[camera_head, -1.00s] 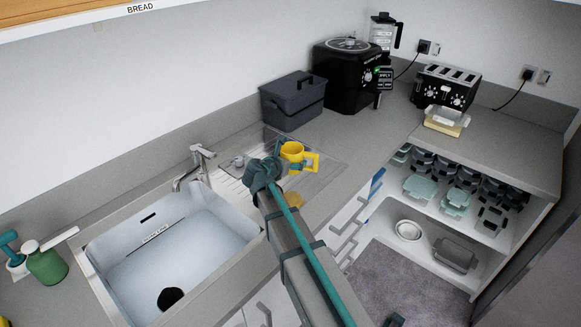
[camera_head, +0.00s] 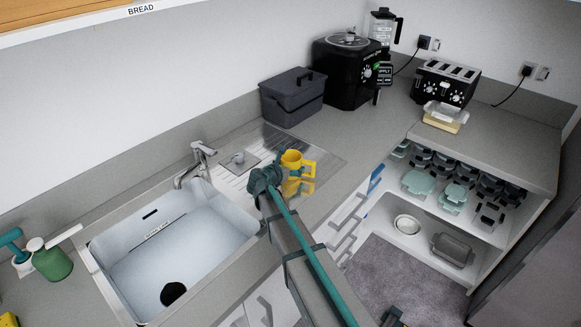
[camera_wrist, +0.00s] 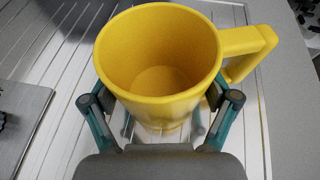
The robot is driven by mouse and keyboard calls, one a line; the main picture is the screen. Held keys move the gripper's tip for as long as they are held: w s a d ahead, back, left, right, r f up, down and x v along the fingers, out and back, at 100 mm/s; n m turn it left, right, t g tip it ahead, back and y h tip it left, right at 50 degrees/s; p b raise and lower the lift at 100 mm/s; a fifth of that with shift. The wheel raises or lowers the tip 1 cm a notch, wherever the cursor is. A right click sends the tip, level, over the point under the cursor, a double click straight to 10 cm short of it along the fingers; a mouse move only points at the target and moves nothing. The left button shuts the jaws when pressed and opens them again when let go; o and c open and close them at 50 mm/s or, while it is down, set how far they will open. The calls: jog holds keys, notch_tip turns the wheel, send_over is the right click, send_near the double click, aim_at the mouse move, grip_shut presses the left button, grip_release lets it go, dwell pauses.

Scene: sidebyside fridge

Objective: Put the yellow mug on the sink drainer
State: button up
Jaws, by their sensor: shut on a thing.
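The yellow mug (camera_head: 291,159) is upright over the ribbed metal sink drainer (camera_head: 326,160), right of the sink. Its reflection shows on the metal just below it. I cannot tell whether its base touches the drainer. In the wrist view the mug (camera_wrist: 158,60) is empty, with its handle to the right. My gripper (camera_head: 282,171) is shut on the mug, with its fingers (camera_wrist: 160,118) on either side of the body. The fingertips are partly hidden by the mug. Drainer ribs (camera_wrist: 60,100) show around it.
The sink basin (camera_head: 180,250) and tap (camera_head: 198,160) are to the left. A dark grey bin (camera_head: 292,98) stands behind the drainer. A black appliance (camera_head: 342,75) and toaster (camera_head: 446,82) are further right.

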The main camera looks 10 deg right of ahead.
jog(key=shift+f, duration=0.15)
jog(key=o, duration=1.2)
jog(key=shift+r, duration=0.25)
jog(key=b+v, duration=0.4)
jog(key=v, duration=0.8)
